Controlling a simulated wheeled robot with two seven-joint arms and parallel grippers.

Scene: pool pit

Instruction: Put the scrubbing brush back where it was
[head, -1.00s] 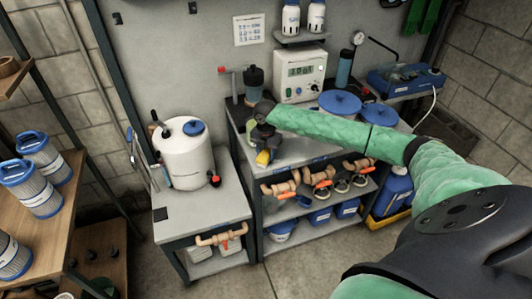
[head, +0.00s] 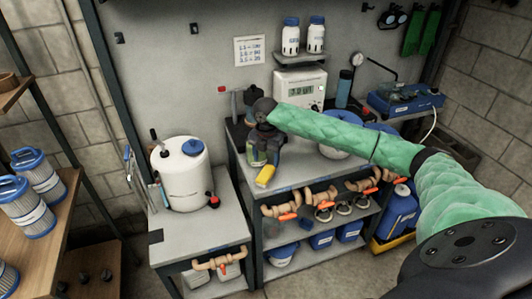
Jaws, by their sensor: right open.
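My right arm reaches in from the right over the grey counter (head: 305,168). Its dark gripper (head: 266,148) points down near the counter's left front edge and is open. A small yellow object (head: 266,175) lies just below the gripper at the counter's front edge. It may be part of the scrubbing brush, but I cannot tell. A green-labelled item (head: 256,154) stands close beside and partly behind the fingers. Whether the fingers touch either is unclear. I see no other sure sign of the brush. My left gripper is not in view.
A white tank (head: 180,175) with a blue cap stands on the lower bench to the left. A meter box (head: 298,91) stands behind the gripper. Blue-lidded tubs are partly hidden by my arm. Filter cartridges (head: 28,205) stand on the left shelf.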

